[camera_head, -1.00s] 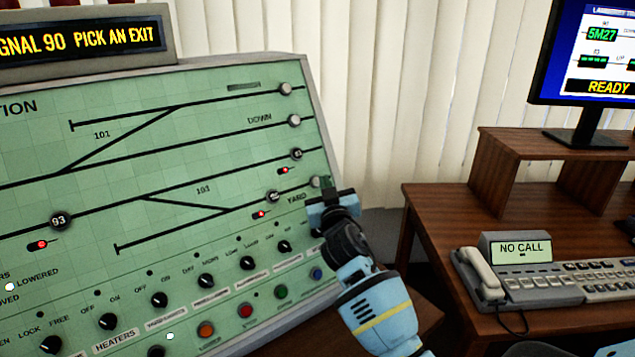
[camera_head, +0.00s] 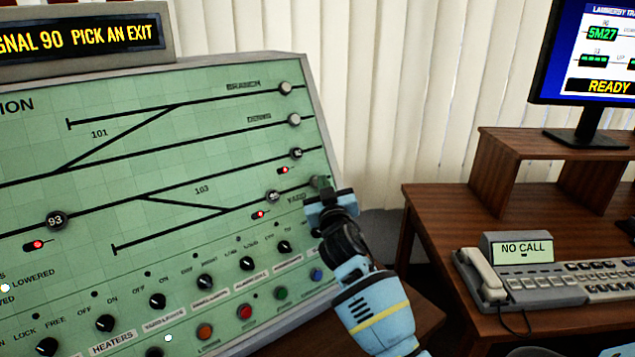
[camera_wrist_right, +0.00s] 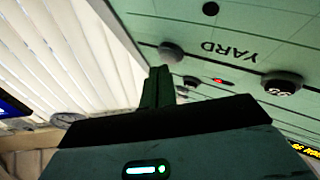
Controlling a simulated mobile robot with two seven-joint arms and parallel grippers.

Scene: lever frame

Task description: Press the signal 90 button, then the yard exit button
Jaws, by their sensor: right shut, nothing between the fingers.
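The green signal panel (camera_head: 200,140) fills the left of the head view. My right gripper (camera_head: 320,184) is shut and empty at the panel's right edge, its tips at the grey yard exit button at the end of the YARD line. In the right wrist view that button (camera_wrist_right: 172,52) shows just beyond the shut fingertips (camera_wrist_right: 158,72); I cannot tell whether they touch. A dark numbered button (camera_head: 273,196) sits left of YARD, also in the wrist view (camera_wrist_right: 282,84); its number is too small to read surely. The display (camera_head: 85,38) reads "...GNAL 90 PICK AN EXIT". My left gripper is out of view.
Other buttons (camera_head: 294,120) line the panel's right edge above. Knobs (camera_head: 205,282) and coloured buttons (camera_head: 245,312) lie along its lower part. A wooden desk (camera_head: 450,215) with a telephone (camera_head: 485,275) and monitor (camera_head: 585,60) stands to the right.

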